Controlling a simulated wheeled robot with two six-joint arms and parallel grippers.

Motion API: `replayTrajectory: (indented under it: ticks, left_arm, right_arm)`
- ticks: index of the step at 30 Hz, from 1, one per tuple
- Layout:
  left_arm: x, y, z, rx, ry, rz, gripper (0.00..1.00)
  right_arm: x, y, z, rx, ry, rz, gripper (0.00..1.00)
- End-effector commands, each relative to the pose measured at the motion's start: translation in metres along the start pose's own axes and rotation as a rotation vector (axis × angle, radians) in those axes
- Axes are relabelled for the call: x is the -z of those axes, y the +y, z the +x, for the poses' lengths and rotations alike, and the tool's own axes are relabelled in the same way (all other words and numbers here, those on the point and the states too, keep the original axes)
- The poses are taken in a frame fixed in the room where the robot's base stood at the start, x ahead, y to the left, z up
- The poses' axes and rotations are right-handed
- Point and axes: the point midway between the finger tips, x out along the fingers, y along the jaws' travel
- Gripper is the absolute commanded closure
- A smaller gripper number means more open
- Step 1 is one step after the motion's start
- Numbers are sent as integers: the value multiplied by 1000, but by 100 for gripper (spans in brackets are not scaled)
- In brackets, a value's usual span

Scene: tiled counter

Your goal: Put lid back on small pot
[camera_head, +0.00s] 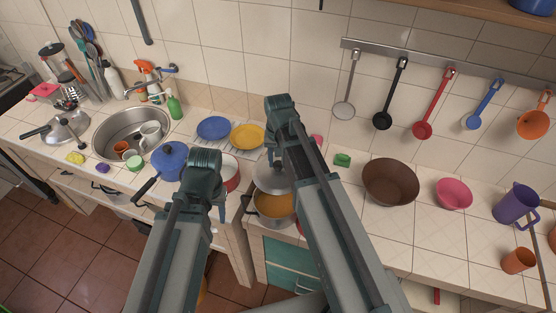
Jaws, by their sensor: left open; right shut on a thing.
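A small metal pot (258,212) with an orange-yellow inside stands uncovered near the counter's front edge, partly hidden by my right arm. A grey round lid (268,180) is just above and behind the pot's opening, partly hidden by my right arm. I cannot tell whether it touches the rim. My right gripper (279,160) is at the lid and shut on it; its fingers are mostly hidden by the arm. My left gripper (204,162) is open, to the left of the pot, between a blue lidded pan and a red-and-white pot; its fingertips are hard to make out.
The blue pan (168,158) and the red-and-white pot (232,174) flank my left gripper. Blue (213,127) and yellow (247,136) plates lie behind. A brown bowl (391,183) and pink bowl (454,193) stand right. Front-right counter is mostly clear.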

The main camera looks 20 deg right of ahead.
Motion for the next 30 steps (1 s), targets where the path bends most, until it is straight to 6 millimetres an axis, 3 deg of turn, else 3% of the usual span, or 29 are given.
replayTrajectory:
  ticks: [8,22,30]
  left_arm:
    - [1,1,13,0,1,-1,51]
    - [4,5,56,1,1,4,51]
    - [4,6,64,2,1,7,51]
  right_arm:
    - [0,0,13,0,0,0,100]
    - [0,0,56,0,0,0,100]
    - [0,0,64,0,0,0,100]
